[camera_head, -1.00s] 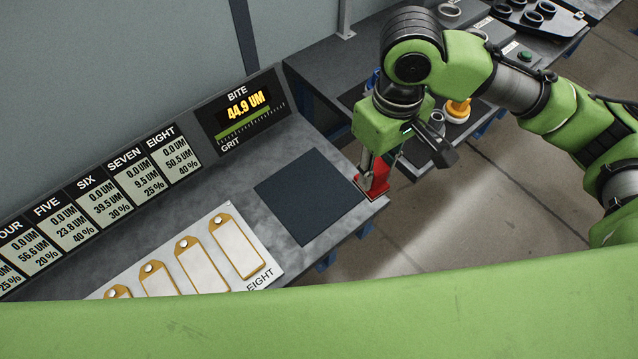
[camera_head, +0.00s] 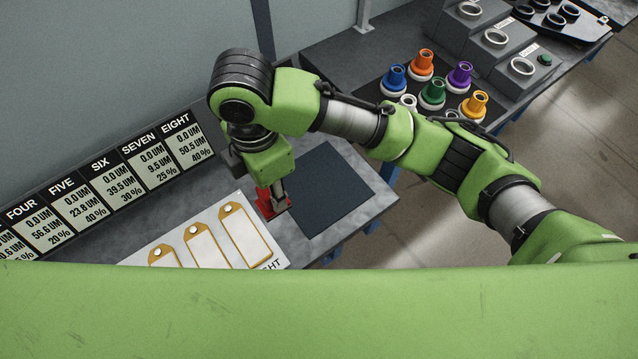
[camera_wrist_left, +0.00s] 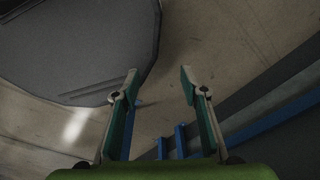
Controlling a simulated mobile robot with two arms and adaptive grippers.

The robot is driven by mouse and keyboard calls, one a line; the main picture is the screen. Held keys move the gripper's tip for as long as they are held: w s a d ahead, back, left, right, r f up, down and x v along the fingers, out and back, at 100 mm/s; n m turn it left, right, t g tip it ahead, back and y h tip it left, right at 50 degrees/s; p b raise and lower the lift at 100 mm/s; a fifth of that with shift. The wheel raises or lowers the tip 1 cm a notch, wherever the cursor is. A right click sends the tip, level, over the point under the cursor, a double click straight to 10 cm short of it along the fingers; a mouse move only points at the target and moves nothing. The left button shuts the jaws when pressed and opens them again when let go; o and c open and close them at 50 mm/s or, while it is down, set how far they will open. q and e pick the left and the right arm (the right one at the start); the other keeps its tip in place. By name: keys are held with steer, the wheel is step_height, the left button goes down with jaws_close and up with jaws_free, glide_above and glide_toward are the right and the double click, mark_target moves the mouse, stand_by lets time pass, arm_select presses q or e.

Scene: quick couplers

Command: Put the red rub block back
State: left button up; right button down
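The red rub block (camera_head: 267,206) is in the head view, between the dark square pad (camera_head: 328,192) and the white sheet with gold-edged tags (camera_head: 245,237). My right gripper (camera_head: 276,194) is over it, pointing down, and appears shut on it; the far finger is partly hidden. I cannot tell whether the block touches the bench. My left gripper (camera_wrist_left: 158,73) is open and empty in the left wrist view, with floor beyond its fingers. It is not clearly seen in the head view.
A row of readout panels (camera_head: 105,187) stands along the back of the bench. Coloured couplers (camera_head: 433,92) stand on a second bench at the upper right, with grey socket blocks (camera_head: 508,55) behind. My right arm hides the BITE display. The dark pad is bare.

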steer(key=shift+w, duration=0.1)
steer(key=w+d+f+p, duration=0.1)
steer(key=w+d+f, duration=0.1)
steer(key=w+f, duration=0.1)
steer(key=w+d+f+p, duration=0.1)
steer(key=w+d+f, duration=0.2)
steer(key=w, duration=0.1)
steer(key=w+d+f+p, duration=0.2)
steer(key=w+d+f, duration=0.1)
steer(key=w, duration=0.1)
steer(key=shift+d+f, duration=0.15)
steer(key=shift+f, duration=0.1)
step_height(320, 180, down, 2)
steer(key=shift+d+f+p, duration=0.1)
steer(key=shift+d+p, duration=0.05)
steer(key=shift+p, duration=0.55)
steer(key=shift+f, duration=0.45)
steer(key=shift+f, duration=0.1)
